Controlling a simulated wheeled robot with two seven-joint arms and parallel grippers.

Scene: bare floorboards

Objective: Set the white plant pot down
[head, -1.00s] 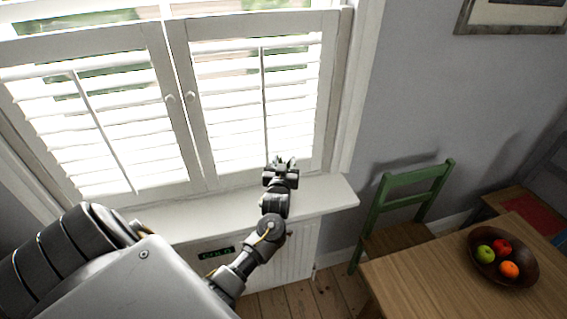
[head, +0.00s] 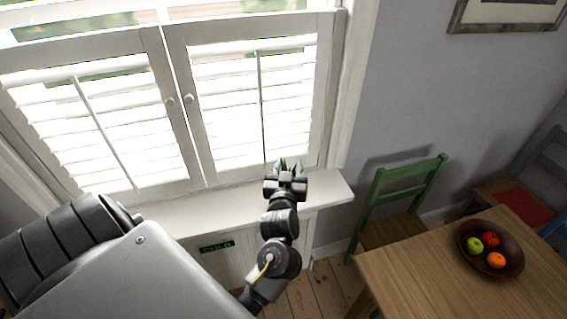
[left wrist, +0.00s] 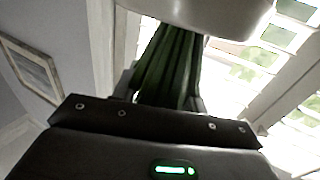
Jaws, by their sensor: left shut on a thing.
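The white plant pot (left wrist: 205,14) fills the top of the left wrist view, cut off by the picture's edge. Dark green leaves (left wrist: 170,68) run between the pot and my left gripper. In the head view only the green leaf tips (head: 289,165) show beyond my left gripper (head: 285,178); I cannot make out the pot there. My left gripper is shut on the plant and appears over the white window sill (head: 325,190). Whether the pot touches the sill is hidden. My right gripper is not in view.
White shutters (head: 185,110) stand behind the sill. A radiator (head: 215,262) is below it. To the right are a green chair (head: 400,195), a wooden table (head: 430,280) and a fruit bowl (head: 490,270). A framed picture (head: 510,18) hangs on the grey wall.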

